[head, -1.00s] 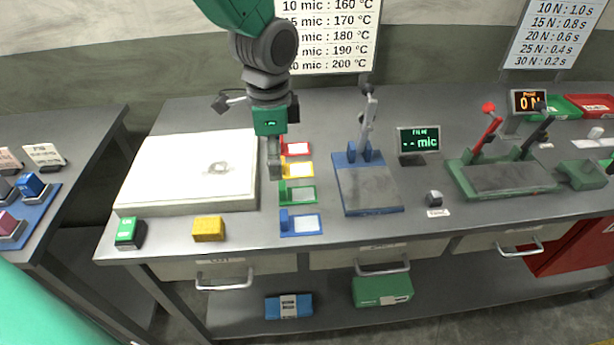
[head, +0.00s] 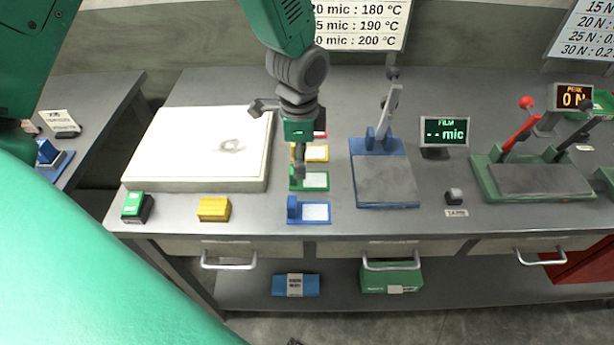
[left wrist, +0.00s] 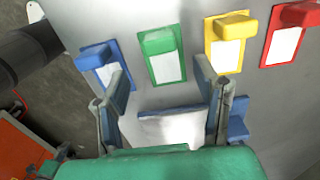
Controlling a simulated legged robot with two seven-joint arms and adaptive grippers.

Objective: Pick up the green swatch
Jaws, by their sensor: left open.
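The green swatch (head: 315,180) lies on the bench in a column of swatches, a green-framed white card with a raised green block at its left end. It also shows in the left wrist view (left wrist: 165,62), ahead of the fingers and roughly between them. My left gripper (head: 299,168) is open and empty, pointing down above the column, and partly hides the green block and the yellow swatch. In the left wrist view its two fingers (left wrist: 163,88) stand apart. Contact with the swatch cannot be told. My right gripper is not in view.
The yellow swatch (head: 316,153) and blue swatch (head: 315,212) lie close on either side. A red swatch (left wrist: 285,40) is farther along. A thick white slab (head: 200,145) is left, and a blue-based press (head: 382,180) with a lever is right.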

